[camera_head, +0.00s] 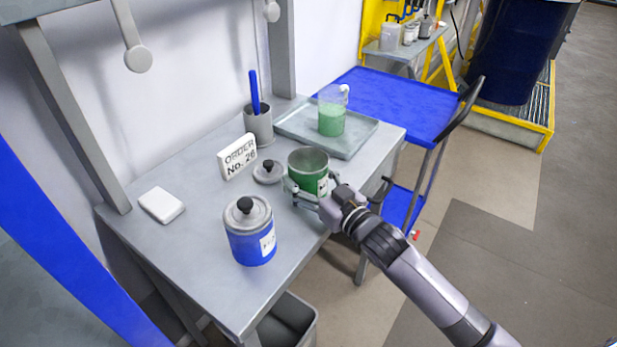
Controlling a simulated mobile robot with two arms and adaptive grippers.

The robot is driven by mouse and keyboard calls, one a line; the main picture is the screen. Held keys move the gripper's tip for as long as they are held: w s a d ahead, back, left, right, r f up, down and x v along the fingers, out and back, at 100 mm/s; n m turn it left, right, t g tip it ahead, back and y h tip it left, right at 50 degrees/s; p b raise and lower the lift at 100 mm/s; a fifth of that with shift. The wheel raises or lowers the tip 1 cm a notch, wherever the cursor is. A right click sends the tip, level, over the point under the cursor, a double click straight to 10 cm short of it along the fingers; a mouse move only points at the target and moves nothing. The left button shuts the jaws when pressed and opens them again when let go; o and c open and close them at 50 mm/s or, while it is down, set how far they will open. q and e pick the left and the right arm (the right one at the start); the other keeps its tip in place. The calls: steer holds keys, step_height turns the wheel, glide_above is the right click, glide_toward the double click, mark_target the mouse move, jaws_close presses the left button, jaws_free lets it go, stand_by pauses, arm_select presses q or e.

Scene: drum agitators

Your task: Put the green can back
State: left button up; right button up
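The green can (307,172) stands upright and without a lid near the front right edge of the grey table. My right gripper (306,197) is at the can's near side, with its fingers reaching around the can's lower part. Whether the fingers press on it is hard to tell. A grey lid with a black knob (267,172) lies on the table just left of the green can. A blue can (250,232) with its lid on stands at the table's near side. My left gripper does not show.
A grey tray (290,124) holds a beaker of green liquid (332,113). A cup with a blue-handled tool (259,124), an order sign (237,157) and a white block (161,205) stand on the table. A blue cart (385,98) is behind right; a bin (292,322) is below.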

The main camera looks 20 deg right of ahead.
steer(key=o, duration=0.5)
steer(key=shift+c, duration=0.2)
steer(key=shift+r, duration=0.2)
steer(key=b+v, duration=0.1)
steer(key=v, duration=1.1)
